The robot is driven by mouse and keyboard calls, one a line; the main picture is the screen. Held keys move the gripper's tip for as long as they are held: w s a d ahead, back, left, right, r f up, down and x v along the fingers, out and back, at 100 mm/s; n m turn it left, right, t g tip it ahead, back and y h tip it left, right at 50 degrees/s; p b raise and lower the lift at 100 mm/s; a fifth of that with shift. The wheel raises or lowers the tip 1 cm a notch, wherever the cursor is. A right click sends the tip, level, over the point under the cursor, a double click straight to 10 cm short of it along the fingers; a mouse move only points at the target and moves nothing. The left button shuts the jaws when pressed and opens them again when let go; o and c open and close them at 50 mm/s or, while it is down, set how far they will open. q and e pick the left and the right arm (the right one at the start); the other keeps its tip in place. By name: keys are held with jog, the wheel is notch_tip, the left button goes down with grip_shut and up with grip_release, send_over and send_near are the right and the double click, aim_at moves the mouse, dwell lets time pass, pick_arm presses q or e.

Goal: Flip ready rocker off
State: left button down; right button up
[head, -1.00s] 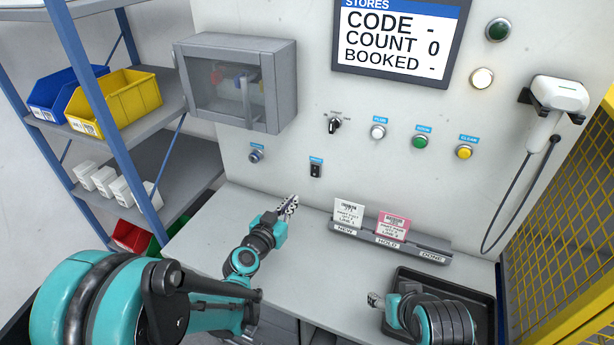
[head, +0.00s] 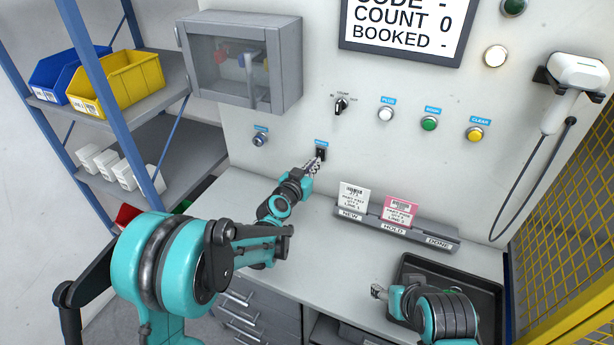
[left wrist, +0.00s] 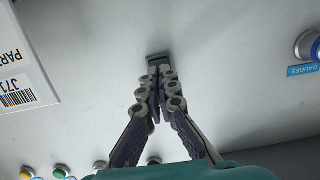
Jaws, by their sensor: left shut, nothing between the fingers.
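The black rocker switch (head: 321,153) sits on the white wall panel under a small blue label too small to read. My left gripper (head: 318,164) is shut and empty, with its fingertips at the lower part of the rocker, partly covering it. In the left wrist view the closed fingertips (left wrist: 158,73) meet just below a dark rectangular piece (left wrist: 158,59), which looks like the rocker. I cannot tell whether they touch it or which way it is tipped. My right gripper (head: 378,292) is low at the right by the black tray; its jaws are too small to judge.
A selector knob (head: 341,105) and white, green and yellow buttons are right of the rocker. A blue-ringed knob (head: 261,139) is left of it. A grey cabinet (head: 245,60) juts out above. A card rack (head: 410,229) and black tray (head: 450,260) occupy the bench's right side.

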pick_arm(q)
jog(key=shift+w+d+f, duration=0.1)
jog(key=shift+w+d, duration=0.15)
jog(key=shift+w, duration=0.4)
